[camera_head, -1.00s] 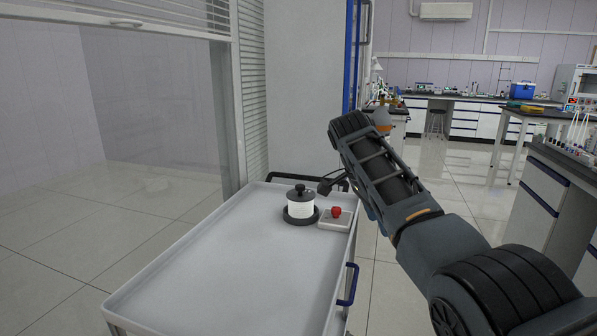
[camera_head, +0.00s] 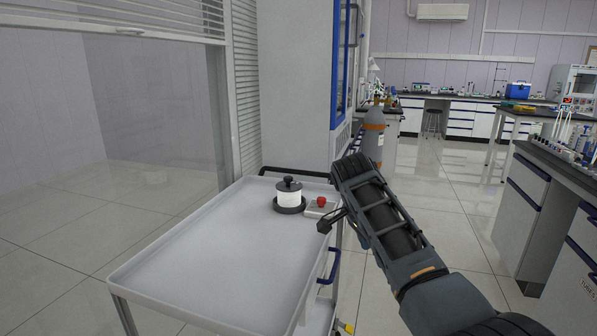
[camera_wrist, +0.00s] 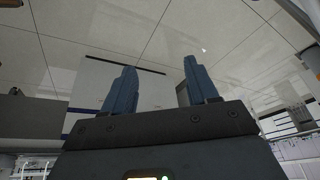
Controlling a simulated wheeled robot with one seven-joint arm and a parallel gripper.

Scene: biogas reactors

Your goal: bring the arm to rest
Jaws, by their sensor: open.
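My gripper (camera_wrist: 158,88) shows in the wrist view with its two blue fingers apart and nothing between them. Glossy floor tiles lie beyond the fingers there. In the head view my arm reaches up from the lower right, to the right of a grey trolley (camera_head: 190,262). My fingers cannot be made out clearly in that view. On the trolley's far end stands a white pot with a black lid (camera_head: 289,197) on a dark round base. A small box with a red button (camera_head: 321,203) is beside it, close to my arm.
A tall cabinet (camera_head: 295,90) stands behind the trolley. A grey gas cylinder with an orange band (camera_head: 373,138) is behind my arm. A dark-topped bench (camera_head: 530,195) is at the right. Open tiled floor (camera_head: 455,190) lies between.

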